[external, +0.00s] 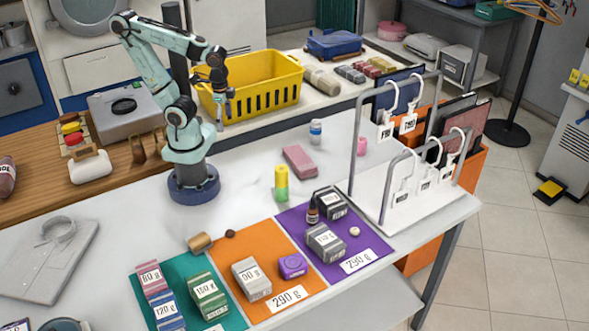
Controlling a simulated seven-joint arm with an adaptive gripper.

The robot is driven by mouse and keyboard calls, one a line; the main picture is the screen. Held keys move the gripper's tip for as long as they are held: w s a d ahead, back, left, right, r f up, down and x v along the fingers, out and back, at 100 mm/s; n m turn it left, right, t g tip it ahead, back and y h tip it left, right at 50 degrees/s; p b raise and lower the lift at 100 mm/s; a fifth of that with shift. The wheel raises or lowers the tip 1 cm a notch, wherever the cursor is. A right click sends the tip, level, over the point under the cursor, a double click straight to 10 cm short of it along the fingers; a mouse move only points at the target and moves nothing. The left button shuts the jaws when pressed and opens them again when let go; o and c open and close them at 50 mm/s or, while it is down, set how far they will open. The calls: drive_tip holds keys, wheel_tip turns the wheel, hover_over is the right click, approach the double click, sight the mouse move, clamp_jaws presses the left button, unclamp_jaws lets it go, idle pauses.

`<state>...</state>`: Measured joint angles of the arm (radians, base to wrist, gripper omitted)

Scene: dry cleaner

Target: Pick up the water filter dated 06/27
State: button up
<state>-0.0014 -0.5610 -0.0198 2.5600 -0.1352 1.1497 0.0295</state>
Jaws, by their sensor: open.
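I cannot make out any water filter or the date 06/27; no label that I can read bears it. Upright cylinders stand on the white table: a yellow and green one (281,184) near the middle and a small white and blue one (316,132) farther back. I cannot tell whether either is a filter. My gripper (223,112) is open and empty, raised in front of the yellow basket (262,83), fingers pointing down. It is apart from both cylinders, up and to their left.
Labelled blocks stand on the green mat (228,320), orange mat (252,233) and purple mat (292,222) in front. A pink block (299,161) lies mid-table. A grey rack (356,130) with hanging tags blocks the right side.

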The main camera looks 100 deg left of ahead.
drive_tip(key=w+a+r+m+t, duration=0.2)
drive_tip(key=w+r+m+t, duration=0.35)
drive_tip(key=w, duration=0.85)
drive_tip(key=w+a+f+m+g, duration=0.1)
drive_tip(key=w+a+f+g, duration=0.1)
drive_tip(key=w+a, duration=1.25)
drive_tip(key=n+g, duration=0.2)
hover_over(316, 121)
drive_tip(key=w+d, duration=0.3)
drive_tip(key=w, duration=0.3)
wheel_tip(316, 121, down, 14)
drive_tip(key=shift+n+g+h, duration=0.4)
drive_tip(key=shift+n+g, duration=0.25)
drive_tip(key=shift+n, duration=0.2)
drive_tip(key=s+a+f, duration=0.1)
drive_tip(key=s+f, duration=0.1)
drive_tip(key=s+a+f, duration=0.1)
drive_tip(key=s+f, duration=0.1)
drive_tip(key=s+a+f, duration=0.1)
drive_tip(key=s+f, duration=0.1)
drive_tip(key=f, duration=0.1)
drive_tip(key=shift+f, duration=3.1)
